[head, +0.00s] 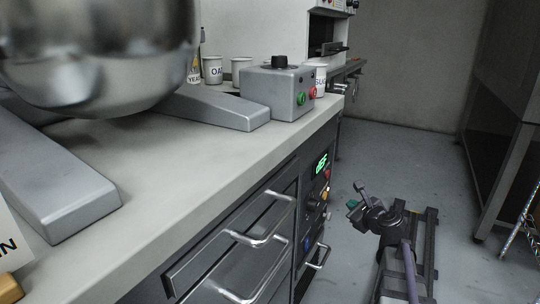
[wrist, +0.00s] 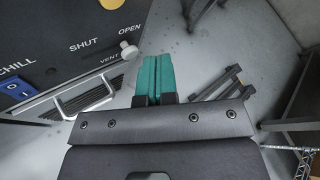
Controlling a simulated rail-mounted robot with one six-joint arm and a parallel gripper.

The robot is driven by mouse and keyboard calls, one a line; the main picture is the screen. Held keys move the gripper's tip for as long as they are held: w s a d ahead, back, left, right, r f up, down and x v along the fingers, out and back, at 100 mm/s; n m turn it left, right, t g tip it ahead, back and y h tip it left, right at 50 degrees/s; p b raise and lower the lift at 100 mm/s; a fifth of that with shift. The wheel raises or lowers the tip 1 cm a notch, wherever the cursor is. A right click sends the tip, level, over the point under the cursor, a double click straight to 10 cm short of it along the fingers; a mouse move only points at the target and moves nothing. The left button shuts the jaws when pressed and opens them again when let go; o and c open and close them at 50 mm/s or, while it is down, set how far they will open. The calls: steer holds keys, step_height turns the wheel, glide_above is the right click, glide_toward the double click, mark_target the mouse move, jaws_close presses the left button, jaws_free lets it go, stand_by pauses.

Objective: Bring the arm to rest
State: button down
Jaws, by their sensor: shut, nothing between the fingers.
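My gripper (head: 353,205) shows at the lower right of the head view, out over the floor beside the counter front. In the wrist view its two green fingers (wrist: 154,76) lie side by side, closed together with nothing between them. My gripper is apart from the drawers and from the control panel (head: 318,190) on the counter's end. In the wrist view a dark panel (wrist: 75,30) marked CHILL, SHUT, OPEN and VENT lies to the left of the fingers, with a pale knob (wrist: 128,50) close by.
The counter (head: 200,150) carries a steel mixer bowl (head: 100,50), a grey control box (head: 278,92) with buttons, and several labelled cups. Handles (head: 262,235) stick out from its front. Open floor (head: 410,165) lies to the right, with a dark cabinet (head: 500,120) beyond.

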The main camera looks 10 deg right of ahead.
steer(key=s+a+f+n+g+y+p, duration=0.2)
steer(key=s+a+n+g, duration=0.2)
steer(key=n, duration=0.5)
steer(key=s+a+r+n+g+p, duration=0.55)
steer(key=r+n+p, duration=0.3)
steer(key=p, duration=0.45)
steer(key=s+a+r+n+g+h+p, duration=0.1)
steer(key=s+a+r+n+p, duration=0.2)
steer(key=r+p, duration=0.6)
steer(key=s+a+r+n+g+h+p, duration=0.1)
steer(key=s+a+r+n+g+p, duration=0.1)
steer(key=r+p, duration=0.8)
steer(key=s+a+r+n+g+h+p, duration=0.1)
steer(key=s+a+r+n+p, duration=0.3)
steer(key=r+p, duration=0.6)
steer(key=a+n+h+p, duration=0.1)
steer(key=p, duration=0.2)
steer(key=shift+a+g+p, duration=0.35)
steer(key=shift+s+r+n, duration=0.1)
steer(key=shift+n, duration=0.15)
